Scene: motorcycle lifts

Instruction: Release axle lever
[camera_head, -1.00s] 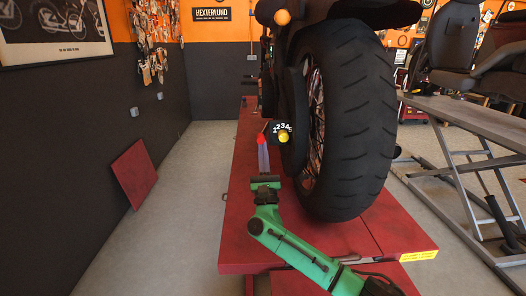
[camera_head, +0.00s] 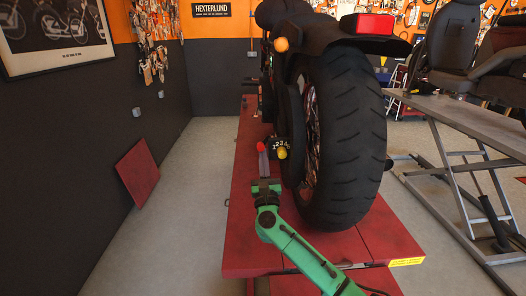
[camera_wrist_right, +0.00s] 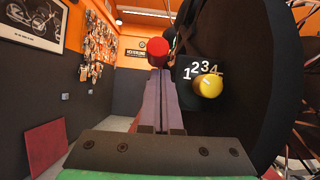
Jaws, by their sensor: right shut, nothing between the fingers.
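My right gripper (camera_head: 264,165) is shut, with its fingers pointing away from me, left of the motorcycle's rear wheel (camera_head: 343,130). It also shows in the right wrist view (camera_wrist_right: 162,103). A round red knob (camera_wrist_right: 158,47) appears just beyond the fingertips in that view. It may be the axle lever's end; its stem is hidden, and I cannot tell whether the fingers touch it. The red knob also shows in the head view (camera_head: 261,147). To its right is a yellow knob (camera_wrist_right: 208,86) in front of a black plate marked with white numbers (camera_wrist_right: 199,69). My left gripper is not in view.
The motorcycle stands on a red lift (camera_head: 240,215). A second, grey lift (camera_head: 460,118) carrying dark seats stands at the right. A red panel (camera_head: 137,172) leans on the left wall. The floor left of the lift is clear.

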